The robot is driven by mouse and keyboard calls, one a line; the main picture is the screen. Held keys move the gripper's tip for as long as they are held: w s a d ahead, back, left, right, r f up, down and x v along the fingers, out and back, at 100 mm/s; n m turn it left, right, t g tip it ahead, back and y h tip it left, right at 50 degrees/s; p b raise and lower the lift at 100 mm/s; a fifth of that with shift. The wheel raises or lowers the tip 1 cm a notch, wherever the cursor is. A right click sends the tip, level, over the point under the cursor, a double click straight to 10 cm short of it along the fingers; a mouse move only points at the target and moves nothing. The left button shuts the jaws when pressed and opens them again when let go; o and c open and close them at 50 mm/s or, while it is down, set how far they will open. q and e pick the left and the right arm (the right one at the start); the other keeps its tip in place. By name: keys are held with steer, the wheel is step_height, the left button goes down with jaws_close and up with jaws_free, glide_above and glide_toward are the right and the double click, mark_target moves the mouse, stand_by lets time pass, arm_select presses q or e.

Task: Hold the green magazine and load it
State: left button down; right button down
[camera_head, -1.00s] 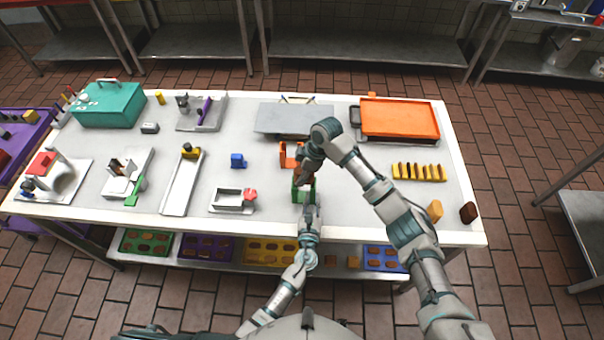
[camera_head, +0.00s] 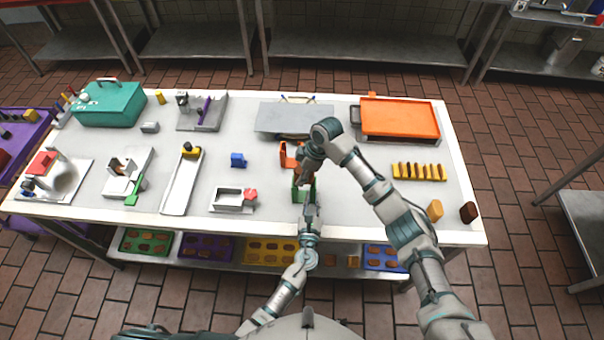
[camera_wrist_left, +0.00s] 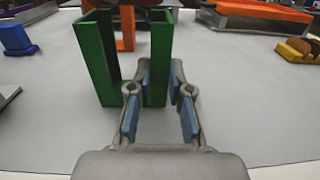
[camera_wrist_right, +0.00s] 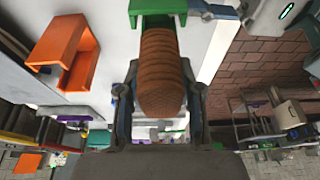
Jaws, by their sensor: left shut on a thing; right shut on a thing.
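The green magazine (camera_head: 296,194) stands near the table's front edge. In the left wrist view it is an upright green channel (camera_wrist_left: 94,62) with an open front. My left gripper (camera_head: 307,207) is shut on its right wall, seen close up in the left wrist view (camera_wrist_left: 160,78). My right gripper (camera_head: 303,182) is above the magazine, coming from the upper right. In the right wrist view it (camera_wrist_right: 160,85) is shut on a ridged brown stack of cookies (camera_wrist_right: 160,65). The stack's far end lines up with the green magazine (camera_wrist_right: 158,5); whether it is inside is unclear.
An orange holder (camera_head: 289,155) stands just behind the magazine. A grey tray with a red knob (camera_head: 232,201) and a small blue block (camera_head: 237,160) lie to the left. A yellow rack (camera_head: 418,172) and an orange tray (camera_head: 400,117) are to the right.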

mark_target(312, 176)
steer(key=shift+f, duration=0.95)
steer(key=c, duration=0.7)
jaws_free()
step_height(312, 176, up, 8)
steer(key=shift+w+f, duration=0.1)
steer(key=d+r+m, duration=0.1)
steer(key=m, duration=0.1)
steer(key=d+r+m+t, duration=0.1)
steer(key=shift+w+d+r+m, duration=0.15)
steer(key=shift+d+r+m, duration=0.15)
steer(key=shift+r+m, duration=0.1)
steer(key=shift+d+f+m, duration=0.25)
steer(key=shift+f+m, duration=0.1)
steer(key=shift+m, duration=0.05)
step_height(312, 176, down, 9)
steer(key=shift+f, duration=0.2)
steer(key=shift+t+y, duration=0.3)
steer(key=shift+t, duration=0.1)
steer(key=shift+a+v, duration=0.2)
steer(key=shift+v, duration=3.3)
steer(key=shift+a+v, duration=0.15)
steer(key=shift+v, duration=3.4)
